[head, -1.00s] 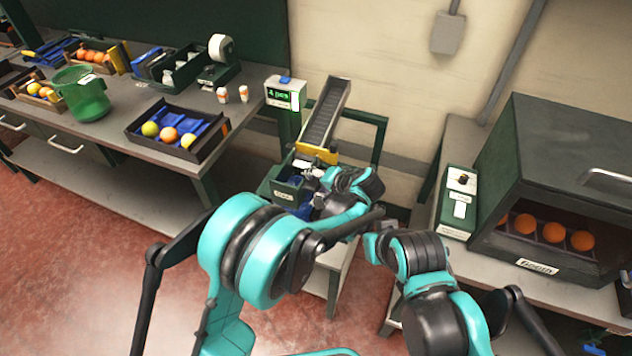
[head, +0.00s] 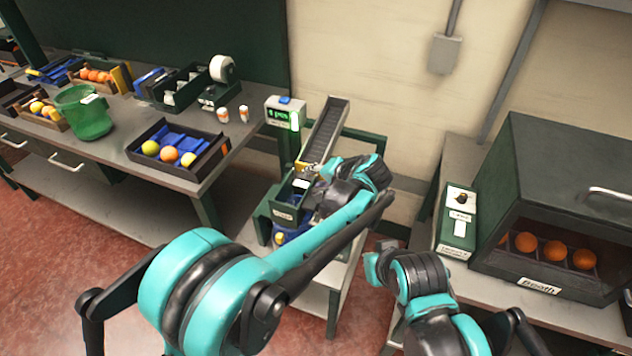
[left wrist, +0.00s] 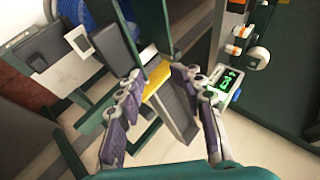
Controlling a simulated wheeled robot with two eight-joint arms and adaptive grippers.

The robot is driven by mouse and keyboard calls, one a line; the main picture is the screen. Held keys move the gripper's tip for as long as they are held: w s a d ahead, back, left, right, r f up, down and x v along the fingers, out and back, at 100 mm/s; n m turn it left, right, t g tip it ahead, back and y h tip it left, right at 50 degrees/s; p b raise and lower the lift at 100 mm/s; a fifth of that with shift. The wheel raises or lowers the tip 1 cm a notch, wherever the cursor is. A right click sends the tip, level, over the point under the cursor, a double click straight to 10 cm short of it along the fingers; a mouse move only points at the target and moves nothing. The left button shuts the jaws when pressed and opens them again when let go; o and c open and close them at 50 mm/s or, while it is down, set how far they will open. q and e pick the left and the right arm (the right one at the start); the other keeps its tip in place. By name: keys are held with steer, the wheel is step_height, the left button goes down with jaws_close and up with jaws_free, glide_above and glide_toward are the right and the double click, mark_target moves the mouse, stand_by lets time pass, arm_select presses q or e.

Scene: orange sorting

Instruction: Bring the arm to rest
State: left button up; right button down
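My left arm is teal and black and reaches to the foot of the grey chute (head: 322,132). My left gripper (head: 312,172) is small and partly hidden by its own wrist in the head view.
A green labelled bin (head: 284,213) stands below the chute, close to my left wrist. A counter display (head: 284,112) stands beside it. At left are a tray with fruit (head: 195,172) and a green bucket (head: 92,122). A dark booth (head: 565,175) with oranges is at right.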

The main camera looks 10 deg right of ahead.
arm_select(q)
steer(key=shift+n+g+h, duration=0.4)
steer(key=shift+n+g, duration=0.1)
steer(key=shift+n, duration=0.1)
steer(key=s+a+r, duration=0.1)
steer(key=a, duration=0.2)
steer(key=s+a, duration=0.1)
steer(key=a, duration=0.1)
steer(key=a+r, duration=0.1)
steer(key=a, duration=0.2)
steer(key=shift+s+a+r, duration=0.35)
steer(key=shift+s, duration=0.05)
steer(key=s+a+r+n+g+h, duration=0.1)
steer(key=s+a+r+n, duration=0.1)
steer(key=s+a, duration=0.75)
steer(key=s+a+f+n+h, duration=0.1)
steer(key=s+a+f+n, duration=0.1)
steer(key=s+a, duration=0.2)
steer(key=s+a+f+n+h, duration=0.2)
steer(key=s+a, duration=0.3)
steer(key=s, duration=0.4)
steer(key=shift+s+f+n+t, duration=0.25)
steer(key=shift+s+n+t, duration=0.05)
steer(key=shift+s+t, duration=0.1)
